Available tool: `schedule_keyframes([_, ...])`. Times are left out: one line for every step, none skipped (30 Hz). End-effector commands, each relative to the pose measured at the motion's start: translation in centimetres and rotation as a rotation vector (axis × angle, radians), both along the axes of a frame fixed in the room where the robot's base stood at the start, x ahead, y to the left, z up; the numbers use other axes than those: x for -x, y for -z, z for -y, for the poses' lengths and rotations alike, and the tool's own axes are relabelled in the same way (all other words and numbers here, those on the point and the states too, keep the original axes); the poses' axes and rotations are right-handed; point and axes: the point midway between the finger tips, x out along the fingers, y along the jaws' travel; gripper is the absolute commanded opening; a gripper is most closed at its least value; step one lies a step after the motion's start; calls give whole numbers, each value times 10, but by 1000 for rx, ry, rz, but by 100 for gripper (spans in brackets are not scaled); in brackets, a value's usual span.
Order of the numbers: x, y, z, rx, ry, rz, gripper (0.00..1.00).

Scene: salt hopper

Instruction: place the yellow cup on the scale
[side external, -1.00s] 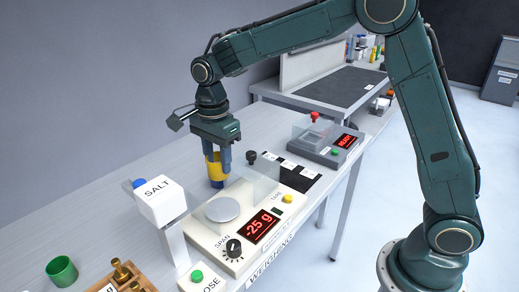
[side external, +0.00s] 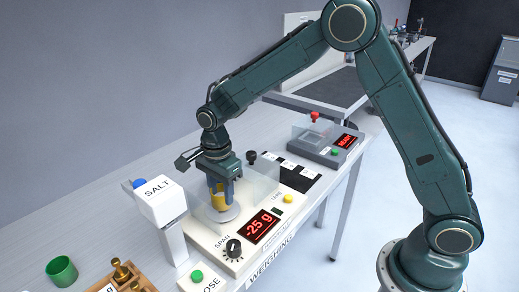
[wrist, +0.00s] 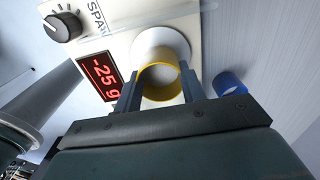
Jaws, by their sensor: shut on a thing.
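My gripper (side external: 220,192) is shut on the yellow cup (side external: 217,201) over the scale's round pan (side external: 226,214). In the wrist view, the yellow cup (wrist: 160,82) sits between my two fingers, in front of the pale round pan (wrist: 158,44). I cannot tell whether the cup's base touches the pan. The cream scale (side external: 214,243) has a red display (side external: 262,230) reading -25 g, which also shows in the wrist view (wrist: 101,76). A clear shield stands around the pan.
The white SALT hopper (side external: 160,203) stands left of the scale. A green cup (side external: 61,271) and a wooden block with brass weights (side external: 122,272) are at front left. A blue ring-shaped thing (wrist: 229,84) shows beside my fingers. A grey device (side external: 326,142) stands behind.

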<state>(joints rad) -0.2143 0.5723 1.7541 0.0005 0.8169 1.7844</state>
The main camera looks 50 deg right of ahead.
Motion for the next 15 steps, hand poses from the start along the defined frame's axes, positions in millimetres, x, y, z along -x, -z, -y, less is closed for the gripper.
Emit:
schedule_keyframes([0, 5, 0, 0, 0, 0, 17])
schedule_keyframes([0, 7, 0, 0, 0, 0, 17])
schedule_keyframes([0, 9, 0, 0, 0, 0, 17])
schedule_keyframes([0, 11, 0, 0, 0, 1, 17])
schedule_keyframes([0, 11, 0, 0, 0, 1, 17])
schedule_keyframes([0, 12, 0, 0, 0, 2, 17])
schedule_keyframes([0, 12, 0, 0, 0, 2, 17])
schedule_keyframes([0, 12, 0, 0, 0, 2, 17])
schedule_keyframes([0, 11, 0, 0, 0, 2, 17])
schedule_keyframes([0, 11, 0, 0, 0, 2, 17])
schedule_keyframes([0, 11, 0, 0, 0, 2, 17])
schedule_keyframes([0, 11, 0, 0, 0, 2, 17])
schedule_keyframes([0, 12, 0, 0, 0, 2, 17])
schedule_keyframes([0, 12, 0, 0, 0, 2, 17])
schedule_keyframes([0, 13, 0, 0, 0, 1, 17])
